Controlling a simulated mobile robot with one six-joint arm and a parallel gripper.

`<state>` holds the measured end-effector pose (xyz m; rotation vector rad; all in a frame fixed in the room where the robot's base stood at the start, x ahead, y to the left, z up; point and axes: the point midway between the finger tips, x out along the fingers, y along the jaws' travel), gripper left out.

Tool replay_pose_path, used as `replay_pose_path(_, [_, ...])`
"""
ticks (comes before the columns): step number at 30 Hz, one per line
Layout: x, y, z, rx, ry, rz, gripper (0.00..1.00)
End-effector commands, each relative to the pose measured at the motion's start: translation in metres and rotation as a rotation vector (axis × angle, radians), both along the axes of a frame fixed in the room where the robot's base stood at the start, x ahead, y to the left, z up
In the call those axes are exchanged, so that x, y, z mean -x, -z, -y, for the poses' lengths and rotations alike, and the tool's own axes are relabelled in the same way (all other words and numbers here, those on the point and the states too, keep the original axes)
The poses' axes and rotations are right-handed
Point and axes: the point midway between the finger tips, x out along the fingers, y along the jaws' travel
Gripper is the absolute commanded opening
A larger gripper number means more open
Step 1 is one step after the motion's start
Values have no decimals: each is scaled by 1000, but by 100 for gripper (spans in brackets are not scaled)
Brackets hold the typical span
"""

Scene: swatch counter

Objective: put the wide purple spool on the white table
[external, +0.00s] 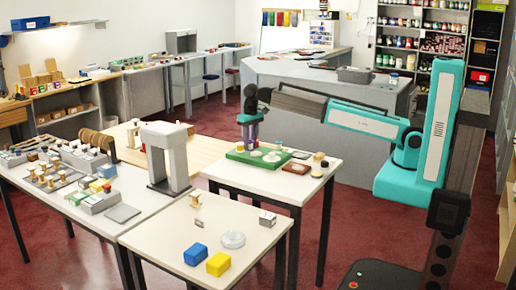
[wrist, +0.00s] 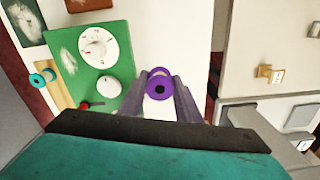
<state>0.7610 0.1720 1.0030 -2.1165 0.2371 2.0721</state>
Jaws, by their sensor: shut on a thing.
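The wide purple spool (wrist: 159,84) is between the two fingers of my gripper (wrist: 160,98) in the wrist view, seen end-on with a pale hole in its middle. My gripper is shut on it. In the external view my gripper (external: 249,138) points down over the green board (external: 238,156) at the back of a white-topped table (external: 232,174). The spool is too small there to make out clearly. The wrist view shows a white surface below and beside the spool; I cannot tell the height of the gap.
The green board (wrist: 108,40) carries white round dials. A teal spool (wrist: 42,78) is at its left. A grey arch (external: 167,158) stands left.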

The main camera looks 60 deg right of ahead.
Motion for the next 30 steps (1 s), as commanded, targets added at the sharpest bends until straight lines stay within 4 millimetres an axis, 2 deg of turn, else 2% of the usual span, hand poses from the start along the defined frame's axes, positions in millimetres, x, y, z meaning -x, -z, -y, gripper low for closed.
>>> replay_pose_path(1, [4,-4,19,0,1,1,5])
replay_pose_path(6, [12,-11,71,3,-24,1,5])
replay_pose_path(15, [44,-23,153,8,-159,-1,5])
replay_pose_path(20, [62,-23,172,11,-285,-5,5])
replay_pose_path(25, [78,-21,172,12,-449,-9,5])
replay_pose_path(30, [84,-20,172,13,-599,-16,5])
